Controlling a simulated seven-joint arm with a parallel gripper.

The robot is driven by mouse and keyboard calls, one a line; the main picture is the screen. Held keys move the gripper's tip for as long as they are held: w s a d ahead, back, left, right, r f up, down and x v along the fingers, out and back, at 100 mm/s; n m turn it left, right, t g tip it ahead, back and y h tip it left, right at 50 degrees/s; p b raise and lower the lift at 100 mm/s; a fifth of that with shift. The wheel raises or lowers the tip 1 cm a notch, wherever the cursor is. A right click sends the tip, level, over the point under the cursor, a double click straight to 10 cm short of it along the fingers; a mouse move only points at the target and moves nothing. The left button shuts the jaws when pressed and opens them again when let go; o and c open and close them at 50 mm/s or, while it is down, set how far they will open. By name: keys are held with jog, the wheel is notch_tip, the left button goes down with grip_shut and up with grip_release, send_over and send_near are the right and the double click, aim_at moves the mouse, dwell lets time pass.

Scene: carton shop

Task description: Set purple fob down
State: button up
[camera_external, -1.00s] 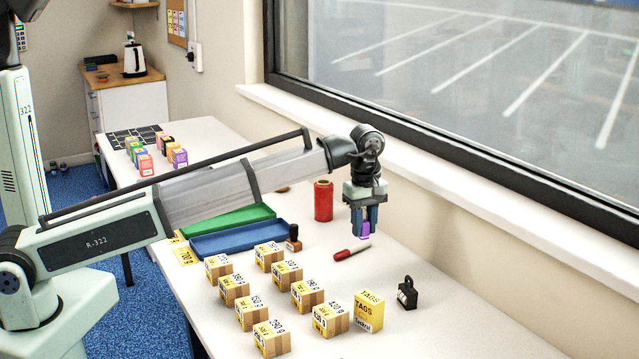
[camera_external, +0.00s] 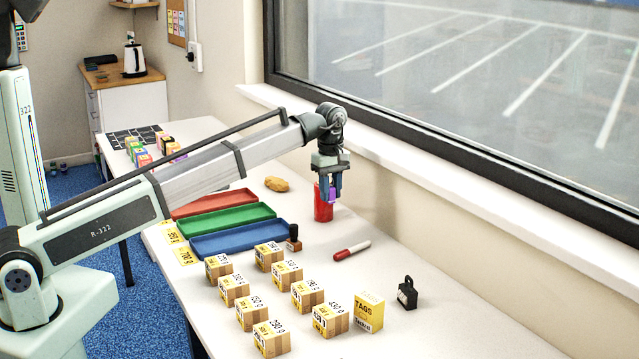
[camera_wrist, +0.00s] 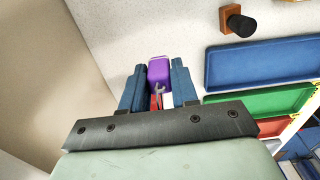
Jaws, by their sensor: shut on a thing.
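The purple fob (camera_external: 332,196) is held between the fingers of my gripper (camera_external: 331,192), above the table and in front of the red roll in the external view. In the wrist view the purple fob (camera_wrist: 159,72) sits between the two blue fingers of my gripper (camera_wrist: 159,85), which are shut on it. Part of the fob is hidden by the fingers. A little red shows behind it in the wrist view.
Red (camera_external: 213,203), green (camera_external: 225,220) and blue (camera_external: 238,241) trays lie to the left, looking empty. The red roll (camera_external: 323,209) stands close behind my gripper. A marker (camera_external: 351,251), stamp (camera_external: 293,239), several labelled boxes (camera_external: 285,274), a tags box (camera_external: 368,312) and a black weight (camera_external: 407,294) occupy the front.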

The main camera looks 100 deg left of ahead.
jog(key=shift+f, duration=4.95)
jog(key=shift+f, duration=0.1)
jog(key=o, duration=1)
notch_tip(320, 180, up, 12)
jog(key=shift+r, duration=0.15)
